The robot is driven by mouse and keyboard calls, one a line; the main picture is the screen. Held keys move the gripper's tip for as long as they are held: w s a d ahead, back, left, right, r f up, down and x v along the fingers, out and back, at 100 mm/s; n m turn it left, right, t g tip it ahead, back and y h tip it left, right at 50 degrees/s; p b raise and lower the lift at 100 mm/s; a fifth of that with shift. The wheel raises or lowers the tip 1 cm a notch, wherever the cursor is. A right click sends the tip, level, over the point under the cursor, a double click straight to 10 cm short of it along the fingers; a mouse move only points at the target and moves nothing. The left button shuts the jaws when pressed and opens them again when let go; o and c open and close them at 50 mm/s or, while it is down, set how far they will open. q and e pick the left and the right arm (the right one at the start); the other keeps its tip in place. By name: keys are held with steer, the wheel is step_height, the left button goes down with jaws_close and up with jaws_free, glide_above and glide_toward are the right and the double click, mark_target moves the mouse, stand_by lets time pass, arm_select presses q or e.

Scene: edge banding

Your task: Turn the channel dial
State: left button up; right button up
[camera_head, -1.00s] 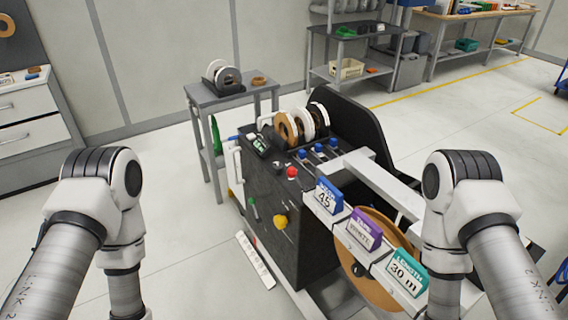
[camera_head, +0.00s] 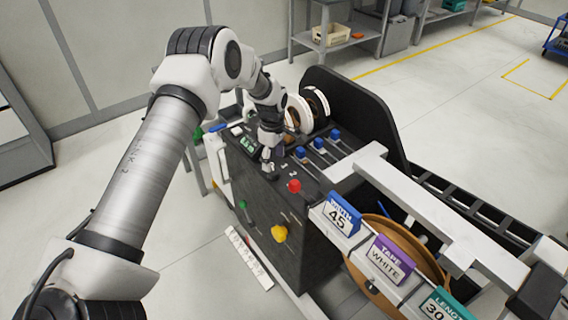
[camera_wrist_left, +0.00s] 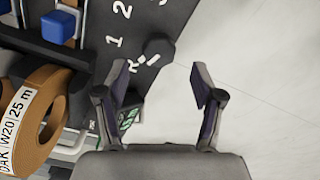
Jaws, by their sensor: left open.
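The channel dial (camera_wrist_left: 158,50) is a small dark faceted knob on the machine's black panel, with white marks 1, 2 and R beside it in the left wrist view. My left gripper (camera_wrist_left: 160,80) is open, with one finger on each side just short of the dial in that picture; the dial does not look gripped. In the head view my left gripper (camera_head: 268,165) points down over the panel's top and largely hides the dial. I cannot tell whether a finger touches it. My right gripper is not in view.
Tape rolls (camera_head: 316,100) stand behind. Sign cards (camera_head: 391,259) and a white beam (camera_head: 430,215) lie to the right.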

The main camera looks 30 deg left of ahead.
mark_target(273, 171)
arm_select(q)
steer(key=f, duration=0.5)
steer(key=shift+w+a+p, duration=0.15)
steer(key=shift+a+p, duration=0.05)
steer(key=shift+p, duration=0.1)
steer(key=shift+d+r, duration=0.1)
steer(key=shift+s, duration=0.2)
steer(key=c, duration=1.2)
steer(key=shift+o, duration=0.2)
steer(key=shift+m, duration=0.3)
steer(key=m+b, duration=0.1)
steer(key=m, duration=0.2)
steer(key=shift+b, duration=0.4)
steer(key=m+b, duration=0.1)
steer(key=m, duration=0.4)
steer(key=m+b, duration=0.1)
steer(key=m, duration=0.3)
steer(key=shift+b, duration=0.3)
steer(key=m+b, duration=0.1)
steer(key=m, duration=0.4)
steer(key=shift+s, duration=0.15)
